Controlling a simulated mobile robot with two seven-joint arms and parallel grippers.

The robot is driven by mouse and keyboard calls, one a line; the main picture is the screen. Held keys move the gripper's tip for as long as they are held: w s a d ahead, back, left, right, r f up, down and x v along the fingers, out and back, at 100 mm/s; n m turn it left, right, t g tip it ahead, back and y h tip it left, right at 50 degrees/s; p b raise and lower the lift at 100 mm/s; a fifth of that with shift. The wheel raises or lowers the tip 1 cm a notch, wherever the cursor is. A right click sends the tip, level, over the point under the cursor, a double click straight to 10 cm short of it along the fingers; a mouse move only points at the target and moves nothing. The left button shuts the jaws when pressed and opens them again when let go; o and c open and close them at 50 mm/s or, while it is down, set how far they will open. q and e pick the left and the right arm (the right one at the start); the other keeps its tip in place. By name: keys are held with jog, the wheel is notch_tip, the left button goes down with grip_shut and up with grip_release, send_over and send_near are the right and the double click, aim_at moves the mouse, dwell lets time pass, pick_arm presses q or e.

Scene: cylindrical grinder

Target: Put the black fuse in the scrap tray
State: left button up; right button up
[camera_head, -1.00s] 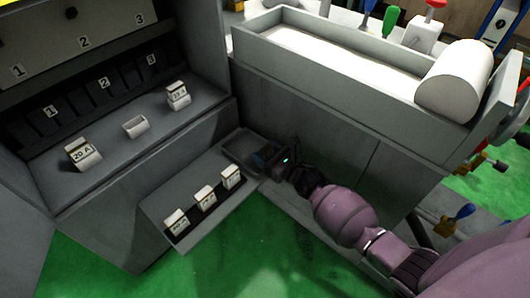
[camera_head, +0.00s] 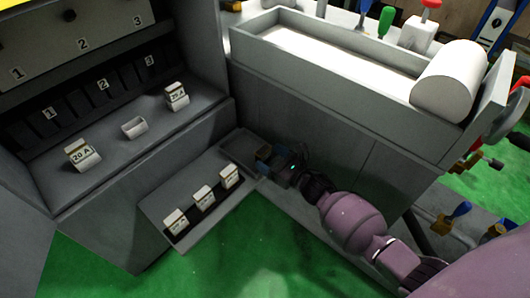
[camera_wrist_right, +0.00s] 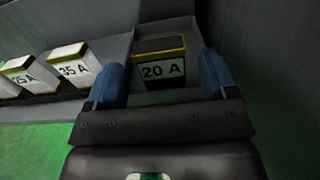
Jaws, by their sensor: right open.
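The black fuse (camera_wrist_right: 162,64), with a yellow-edged top and a "20 A" label, sits in the grey scrap tray (camera_wrist_right: 147,30) in the right wrist view. My right gripper (camera_wrist_right: 161,75) is open, its blue fingers on either side of the fuse with gaps showing. In the head view the scrap tray (camera_head: 233,136) is at the far end of the low shelf. The right gripper (camera_head: 264,160) is at its right edge there. The fuse is too dark to make out in that view. My left gripper is not in view.
Several white fuses stand nearby: a row of three (camera_head: 204,197) on the low shelf, and two on the cabinet ledge (camera_head: 110,142) beside an empty holder (camera_head: 134,127). The grinder's side wall (camera_head: 320,130) rises close behind the right gripper. Green floor (camera_head: 250,240) lies open in front.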

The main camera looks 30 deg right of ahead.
pick_arm(q)
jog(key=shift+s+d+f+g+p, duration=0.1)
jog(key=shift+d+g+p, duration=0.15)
jog(key=shift+p, duration=0.25)
pick_arm(e)
jog(key=v, duration=0.8)
jog(key=shift+s, duration=0.35)
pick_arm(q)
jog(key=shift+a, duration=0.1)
pick_arm(e)
jog(key=shift+d+r, duration=0.1)
jog(key=s+d+r+m+h+p, duration=0.2)
jog(key=s+r+m+h+p, duration=0.3)
jog(key=s+r+m+p, duration=1.05)
pick_arm(q)
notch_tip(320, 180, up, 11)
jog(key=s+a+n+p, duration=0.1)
jog(key=p, duration=0.2)
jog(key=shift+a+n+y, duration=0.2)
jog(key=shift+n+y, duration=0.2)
pick_arm(e)
jog(key=s+a+r+m+g, duration=0.2)
jog(key=s+m+g, duration=0.1)
jog(key=s+m, duration=0.6)
jog(key=s+a+r+m+g+h, duration=0.1)
jog(key=s+a+r+m+g, duration=0.2)
jog(key=s+m, duration=0.6)
jog(key=m, duration=0.5)
